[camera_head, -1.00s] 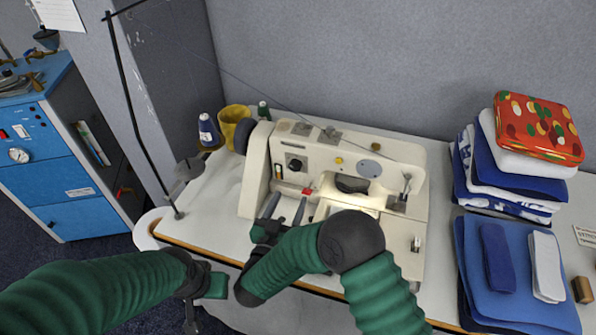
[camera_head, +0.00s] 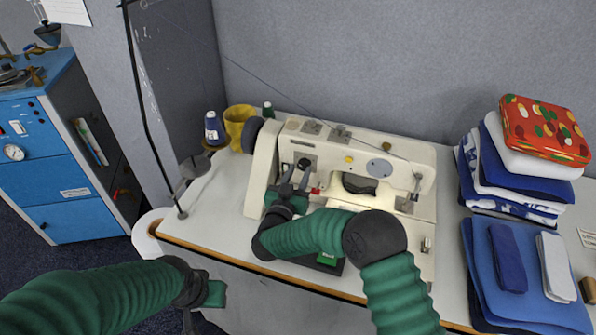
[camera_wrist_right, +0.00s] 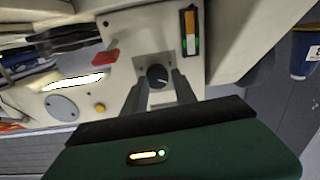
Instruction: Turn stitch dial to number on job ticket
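The cream sewing machine (camera_head: 400,165) stands on the table, with a dark round stitch dial (camera_head: 304,162) on its front left. The dial (camera_wrist_right: 157,76) shows a short pale mark in the right wrist view; no number is readable. My right gripper (camera_head: 296,171) is at the dial. Its fingers (camera_wrist_right: 160,84) are apart, one to each side of the dial's lower part; I cannot tell whether they touch it. My left gripper (camera_head: 212,296) is low in front of the table, and its fingers are unclear. I cannot tell which paper is the job ticket.
A red tab (camera_wrist_right: 105,56) lies near the dial. Folded cloths (camera_head: 485,235) fill the table's right side. A yellow mug (camera_head: 238,125) and blue thread spool (camera_head: 213,130) stand behind left. A thin pole (camera_head: 150,125) rises at left. A paper (camera_head: 66,10) hangs upper left.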

